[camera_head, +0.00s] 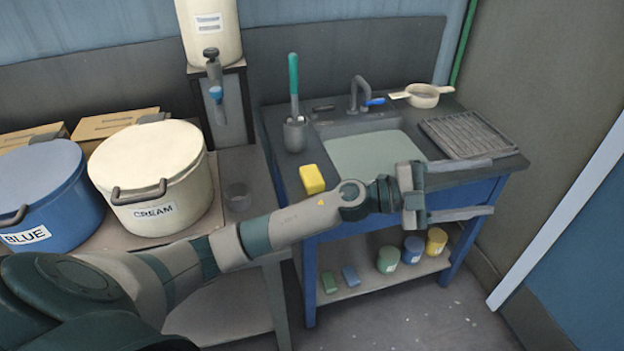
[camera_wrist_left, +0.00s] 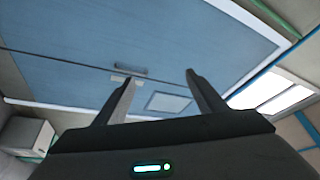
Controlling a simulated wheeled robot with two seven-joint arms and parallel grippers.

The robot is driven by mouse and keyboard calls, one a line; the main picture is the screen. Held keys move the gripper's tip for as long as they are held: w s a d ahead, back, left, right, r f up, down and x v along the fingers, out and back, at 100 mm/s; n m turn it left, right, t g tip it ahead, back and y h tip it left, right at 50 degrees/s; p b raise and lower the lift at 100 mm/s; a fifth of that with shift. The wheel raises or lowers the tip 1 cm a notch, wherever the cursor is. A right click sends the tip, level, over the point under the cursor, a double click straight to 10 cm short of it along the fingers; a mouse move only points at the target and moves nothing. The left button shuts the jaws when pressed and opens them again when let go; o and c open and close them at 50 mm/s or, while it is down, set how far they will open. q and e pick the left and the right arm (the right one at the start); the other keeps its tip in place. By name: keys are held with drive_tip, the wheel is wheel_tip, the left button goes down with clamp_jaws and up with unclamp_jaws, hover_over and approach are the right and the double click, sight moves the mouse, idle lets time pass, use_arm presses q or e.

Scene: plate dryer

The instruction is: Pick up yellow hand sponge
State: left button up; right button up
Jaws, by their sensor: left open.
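The yellow hand sponge (camera_head: 312,179) lies on the left part of the sink counter, in front of the grey holder. My left gripper (camera_head: 490,187) is open and empty, in front of the sink counter's front edge, with its fingers pointing right. It is well to the right of the sponge. In the left wrist view the two fingers (camera_wrist_left: 158,95) are spread apart with nothing between them, facing a blue wall or door. The sponge does not show in that view. My right gripper is in neither view.
The sink basin (camera_head: 372,153), tap (camera_head: 361,95), drying rack (camera_head: 468,134) and strainer (camera_head: 423,95) are on the counter. A green-handled brush (camera_head: 293,85) stands in a holder (camera_head: 295,134). The lower shelf (camera_head: 360,278) holds small jars and sponges. A cream pot (camera_head: 150,185) and blue pot (camera_head: 45,190) stand left.

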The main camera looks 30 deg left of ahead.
use_arm(q)
drive_tip(key=w+a+f+m+g+y, duration=0.3)
drive_tip(key=a+f+g+y, duration=0.15)
drive_tip(key=a, duration=0.35)
drive_tip(key=w+a+f+m+g+y, duration=0.2)
drive_tip(key=a+f+m+g+y, duration=0.15)
drive_tip(key=a+y, duration=0.3)
drive_tip(key=a+r+n+g+y, duration=0.1)
drive_tip(key=a+r+n+y, duration=0.1)
drive_tip(key=a, duration=1.1)
drive_tip(key=a+r+n+g+y, duration=0.1)
drive_tip(key=a+r+n+y, duration=0.2)
drive_tip(key=a, duration=1)
drive_tip(key=shift+s+a+r+y, duration=0.2)
drive_tip(key=shift+r+y, duration=0.3)
drive_tip(key=shift+y, duration=0.6)
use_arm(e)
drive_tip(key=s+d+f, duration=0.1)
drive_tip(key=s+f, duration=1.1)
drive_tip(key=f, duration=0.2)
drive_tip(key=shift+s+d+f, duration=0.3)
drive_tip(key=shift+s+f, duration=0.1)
